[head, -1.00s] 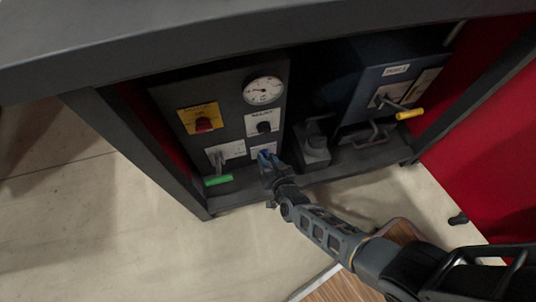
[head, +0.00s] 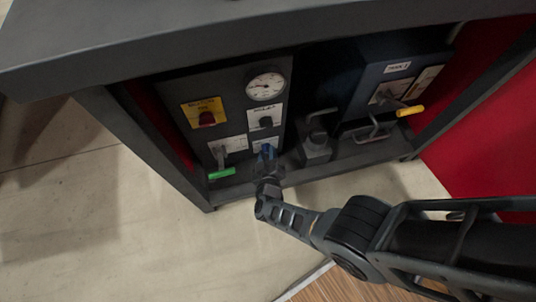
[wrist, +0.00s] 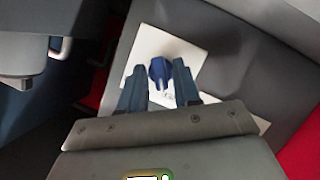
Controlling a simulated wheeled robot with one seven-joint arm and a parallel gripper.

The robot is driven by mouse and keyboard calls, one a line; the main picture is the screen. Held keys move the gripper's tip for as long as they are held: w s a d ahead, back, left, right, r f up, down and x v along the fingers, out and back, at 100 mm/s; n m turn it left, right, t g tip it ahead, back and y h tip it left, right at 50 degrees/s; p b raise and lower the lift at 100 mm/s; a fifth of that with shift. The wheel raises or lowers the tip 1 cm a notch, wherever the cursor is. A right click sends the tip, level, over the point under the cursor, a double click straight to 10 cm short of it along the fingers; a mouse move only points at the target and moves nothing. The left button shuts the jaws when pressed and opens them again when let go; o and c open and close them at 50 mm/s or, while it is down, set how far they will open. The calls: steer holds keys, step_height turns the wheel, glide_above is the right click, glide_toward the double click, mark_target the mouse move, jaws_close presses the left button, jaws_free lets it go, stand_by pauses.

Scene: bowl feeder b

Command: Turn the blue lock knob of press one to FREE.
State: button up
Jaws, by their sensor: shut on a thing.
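The blue lock knob (wrist: 160,72) sits on a white plate (wrist: 152,45) in the wrist view. My gripper (wrist: 159,78) has a finger on each side of the knob and is shut on it. In the head view the blue knob (head: 266,151) is low on the dark left-hand panel (head: 236,115), and my gripper (head: 267,165) reaches it from below. The knob's pointer direction and the small print on its plate are too small or covered to read.
On the same panel are a gauge (head: 266,86), a black knob (head: 265,122), a red knob on a yellow plate (head: 206,118) and a green-handled lever (head: 221,174). A blue press with a yellow handle (head: 410,111) stands right. The dark tabletop (head: 180,40) overhangs.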

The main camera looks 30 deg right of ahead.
steer(key=shift+f+n+h+b, duration=0.15)
steer(key=shift+n+h+b, duration=0.3)
steer(key=shift+n, duration=0.35)
steer(key=o, duration=0.7)
steer(key=p+v, duration=0.3)
steer(key=v, duration=0.4)
steer(key=shift+s+a, duration=0.25)
steer(key=shift+s, duration=0.05)
